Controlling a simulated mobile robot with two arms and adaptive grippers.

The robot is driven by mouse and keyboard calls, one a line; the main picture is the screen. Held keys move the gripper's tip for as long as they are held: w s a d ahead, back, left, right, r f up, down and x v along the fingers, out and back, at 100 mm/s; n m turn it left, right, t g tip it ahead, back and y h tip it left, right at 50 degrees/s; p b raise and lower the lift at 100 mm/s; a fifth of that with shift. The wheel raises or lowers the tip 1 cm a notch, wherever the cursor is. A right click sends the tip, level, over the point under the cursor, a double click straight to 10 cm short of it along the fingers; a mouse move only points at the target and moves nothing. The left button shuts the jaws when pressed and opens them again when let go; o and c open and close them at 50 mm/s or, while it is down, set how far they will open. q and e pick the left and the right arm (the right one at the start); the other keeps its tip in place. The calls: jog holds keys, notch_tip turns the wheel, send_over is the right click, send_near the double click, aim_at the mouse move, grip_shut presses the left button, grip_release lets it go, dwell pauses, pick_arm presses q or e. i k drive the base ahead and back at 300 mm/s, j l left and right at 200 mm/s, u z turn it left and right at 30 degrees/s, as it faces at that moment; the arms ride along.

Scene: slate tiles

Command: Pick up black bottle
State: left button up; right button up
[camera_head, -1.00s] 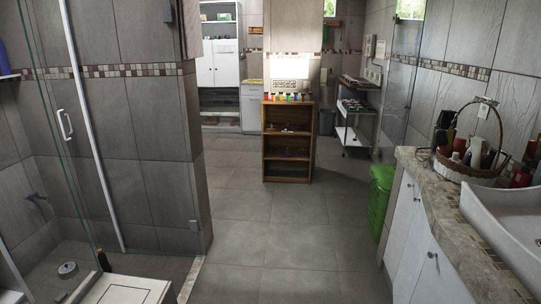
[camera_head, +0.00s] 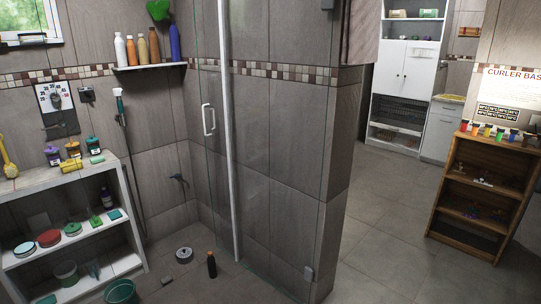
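A black bottle (camera_head: 212,267) with an orange cap stands upright on the shower floor, behind the glass door panel and near the foot of the tiled partition. Nothing covers it. Neither of my grippers is in the head view.
A glass shower door (camera_head: 209,120) with a white handle and the tiled partition (camera_head: 290,150) bound the shower. A round grey disc (camera_head: 184,255) and a green bucket (camera_head: 121,292) are on the floor near the bottle. A white shelf unit (camera_head: 70,232) stands at left; the right floor (camera_head: 390,230) is clear.

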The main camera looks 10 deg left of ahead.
aim_at(211, 259)
jog(key=i+l+u, duration=0.4)
jog(key=l+u, duration=0.15)
jog(key=i+l+u, duration=0.25)
jog(key=l+u, duration=0.3)
jog(key=i+l+u, duration=0.1)
jog(key=l+u, duration=0.15)
jog(key=l, duration=0.25)
jog(key=i+j+z, duration=0.1)
jog(key=i, duration=0.25)
jog(key=i+j+z, duration=0.15)
jog(key=i, duration=0.2)
